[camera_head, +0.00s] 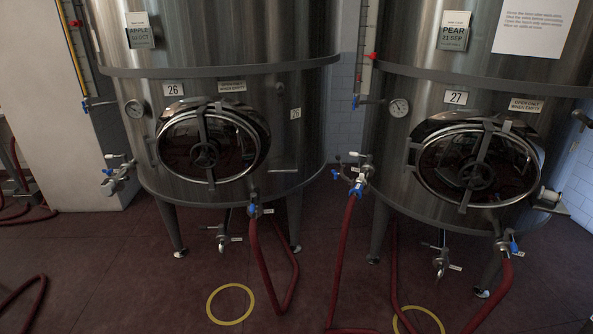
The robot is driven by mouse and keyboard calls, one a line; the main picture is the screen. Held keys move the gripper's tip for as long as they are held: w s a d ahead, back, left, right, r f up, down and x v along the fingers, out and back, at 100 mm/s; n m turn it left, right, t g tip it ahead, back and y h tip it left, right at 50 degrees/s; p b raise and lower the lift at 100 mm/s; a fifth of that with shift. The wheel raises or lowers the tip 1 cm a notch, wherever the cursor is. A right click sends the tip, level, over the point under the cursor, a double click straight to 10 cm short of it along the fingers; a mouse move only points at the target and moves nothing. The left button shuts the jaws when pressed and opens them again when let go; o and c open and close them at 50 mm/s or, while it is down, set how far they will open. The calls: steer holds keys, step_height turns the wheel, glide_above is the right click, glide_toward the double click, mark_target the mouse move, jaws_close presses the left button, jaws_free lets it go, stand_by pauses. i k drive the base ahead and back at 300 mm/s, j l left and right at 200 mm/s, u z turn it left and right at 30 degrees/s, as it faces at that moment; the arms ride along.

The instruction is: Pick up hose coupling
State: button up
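Several red hoses run from fittings on two steel tanks. One hose (262,262) hangs from a blue-handled fitting (254,209) at the bottom of the left tank. A second hose (341,252) hangs from a blue-handled fitting (358,186) between the tanks. A third hose (497,293) hangs from a fitting (507,246) under the right tank. The hose ends at these fittings are too small to tell whether they are couplings. No loose coupling can be made out. My gripper is not in view.
The left tank (255,35) and right tank (430,35) stand on legs, with round hatches. Yellow rings (231,288) (440,321) mark the dark red floor (130,275). More red hose (38,298) lies at the lower left. The floor left of the first ring is mostly clear.

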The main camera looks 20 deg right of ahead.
mark_target(355, 194)
steer(key=i+j+z, duration=0.1)
steer(key=i, duration=0.4)
steer(key=i+j, duration=0.1)
steer(key=i, duration=0.4)
steer(key=i+j+z, duration=0.15)
steer(key=i, duration=0.35)
steer(key=i+j+z, duration=0.2)
steer(key=i+z, duration=0.2)
steer(key=i+j+z, duration=0.95)
steer(key=j+z, duration=0.2)
